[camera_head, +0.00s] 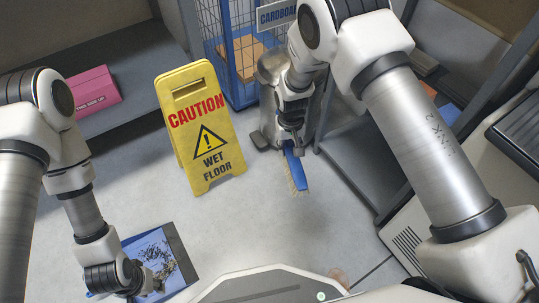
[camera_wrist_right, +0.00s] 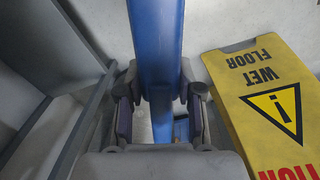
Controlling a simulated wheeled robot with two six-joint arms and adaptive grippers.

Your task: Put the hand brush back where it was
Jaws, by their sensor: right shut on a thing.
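The hand brush (camera_head: 293,168) is blue with pale bristles. It hangs below my right gripper (camera_head: 291,138), bristle end low in the head view, in front of the blue cage. In the right wrist view its blue body (camera_wrist_right: 156,45) runs between the two fingers of my right gripper (camera_wrist_right: 160,100), which is shut on it. My left gripper (camera_head: 148,283) is at the lower left, at the edge of a blue dustpan (camera_head: 182,252) with dark debris on it. Whether its fingers are closed on the dustpan is hard to see.
A yellow wet floor sign (camera_head: 202,125) stands left of the brush and also shows in the right wrist view (camera_wrist_right: 270,105). A blue wire cage (camera_head: 237,85) labelled cardboard stands behind. A grey shelf rack (camera_head: 365,150) is close on the right. A pink box (camera_head: 92,92) lies on the left shelf.

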